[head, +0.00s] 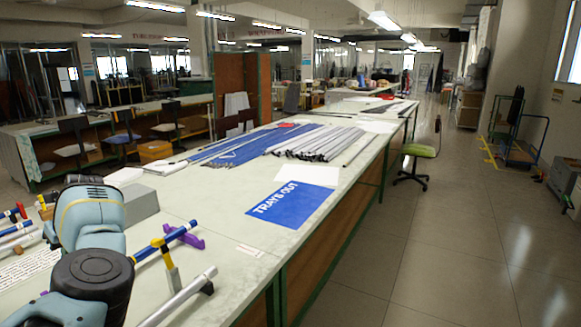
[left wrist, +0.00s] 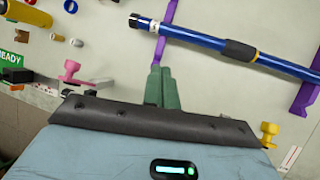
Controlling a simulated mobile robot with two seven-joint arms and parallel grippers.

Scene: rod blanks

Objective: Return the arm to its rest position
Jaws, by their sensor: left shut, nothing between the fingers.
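My left gripper (left wrist: 160,72) shows in the left wrist view with its two green fingers together and nothing between them. It points down over the pale bench top (left wrist: 105,35). A blue rod (left wrist: 200,43) with yellow and dark bands lies across purple supports (left wrist: 304,98), beyond the fingertips and apart from them. In the head view my left arm (head: 90,220) comes in at the lower left over the bench, and its fingers cannot be made out there. The blue rod (head: 150,248) and a purple support (head: 190,238) lie to the right of the arm. My right gripper is in neither view.
A grey box (head: 140,204) stands close behind the arm. A grey rod (head: 182,296) lies near the front. A pink clamp (left wrist: 72,72) and a green sign (left wrist: 12,68) sit at left in the wrist view. The blue "TRAYS OUT" mat (head: 290,204) is farther right.

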